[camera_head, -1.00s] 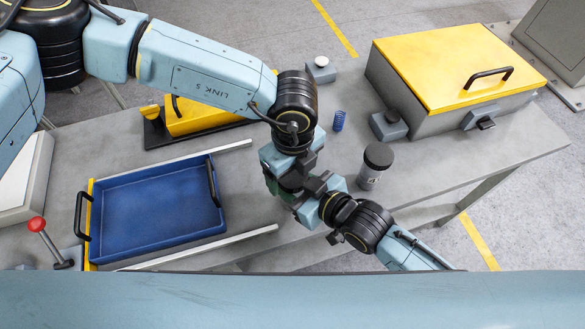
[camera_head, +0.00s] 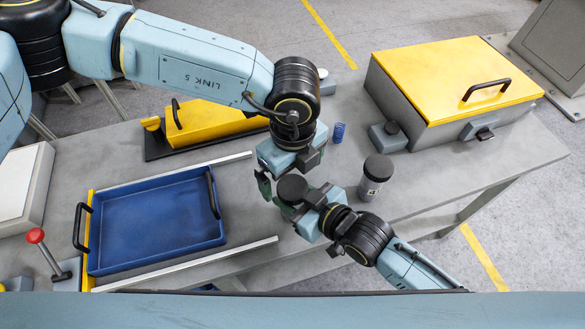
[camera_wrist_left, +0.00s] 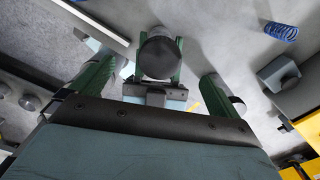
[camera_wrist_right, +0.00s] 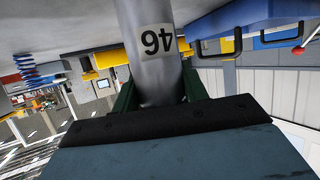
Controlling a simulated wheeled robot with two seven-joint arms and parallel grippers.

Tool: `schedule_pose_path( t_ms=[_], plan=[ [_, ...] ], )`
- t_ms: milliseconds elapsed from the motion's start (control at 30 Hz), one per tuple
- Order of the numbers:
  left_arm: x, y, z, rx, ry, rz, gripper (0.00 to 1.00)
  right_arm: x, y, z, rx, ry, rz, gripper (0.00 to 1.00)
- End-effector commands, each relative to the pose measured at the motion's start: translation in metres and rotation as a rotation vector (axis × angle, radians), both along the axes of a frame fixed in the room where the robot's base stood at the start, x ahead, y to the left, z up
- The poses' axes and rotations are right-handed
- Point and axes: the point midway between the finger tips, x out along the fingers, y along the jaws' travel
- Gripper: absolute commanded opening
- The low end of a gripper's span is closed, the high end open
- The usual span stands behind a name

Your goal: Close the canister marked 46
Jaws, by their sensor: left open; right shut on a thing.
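The canister marked 46 (camera_wrist_right: 155,60) is grey, with its label upside down in the right wrist view. A dark round lid (camera_head: 291,187) covers its top in the head view and also shows in the left wrist view (camera_wrist_left: 158,56). I cannot tell how tightly the lid sits. My right gripper (camera_head: 306,207) is shut around the canister's body, and its green fingers show beside it. My left gripper (camera_head: 284,174) is open. Its spread fingers (camera_wrist_left: 155,85) are apart from the lid, which lies between and beyond them in the left wrist view.
Another dark-lidded canister (camera_head: 376,170) stands right of my grippers. A blue spring (camera_head: 339,132) is behind it. A yellow-lidded grey box (camera_head: 420,118) stands at the back right, a blue tray (camera_head: 155,225) at the left between rails. The table's front edge is close.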

Motion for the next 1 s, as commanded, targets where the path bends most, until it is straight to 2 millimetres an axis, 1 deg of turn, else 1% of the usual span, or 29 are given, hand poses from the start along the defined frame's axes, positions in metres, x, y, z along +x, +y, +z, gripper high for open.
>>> schedule_pose_path(
  t_ms=[67, 167, 267, 500, 633, 700, 800, 1000],
  plan=[
    [0.000, 0.000, 0.003, -0.001, -0.001, 0.000, 1.00, 0.000, 0.000, 0.001, 0.003, -0.003, 0.000, 0.00],
    [0.000, 0.000, 0.013, -0.002, -0.001, 0.000, 1.00, 0.000, 0.000, 0.001, 0.003, -0.003, 0.000, 0.00],
    [0.001, 0.000, 0.032, -0.002, -0.003, 0.000, 1.00, 0.000, 0.000, 0.001, 0.003, -0.003, 0.000, 0.00],
    [0.000, -0.001, 0.083, -0.002, -0.003, 0.000, 1.00, 0.000, 0.000, 0.001, 0.003, -0.003, 0.000, 0.00],
    [0.000, -0.001, 0.104, -0.002, -0.003, 0.000, 1.00, 0.000, 0.000, 0.001, 0.003, -0.003, 0.000, 0.00],
    [0.000, -0.001, 0.112, 0.000, -0.001, 0.000, 1.00, 0.000, 0.000, 0.001, 0.003, -0.003, 0.000, 0.00],
    [0.000, -0.001, 0.118, -0.001, -0.001, 0.000, 1.00, 0.000, 0.000, 0.001, 0.003, -0.003, 0.000, 0.00],
    [-0.001, -0.001, 0.120, 0.000, 0.000, 0.000, 1.00, 0.000, 0.000, 0.001, 0.003, -0.003, 0.000, 0.00]
  ],
)
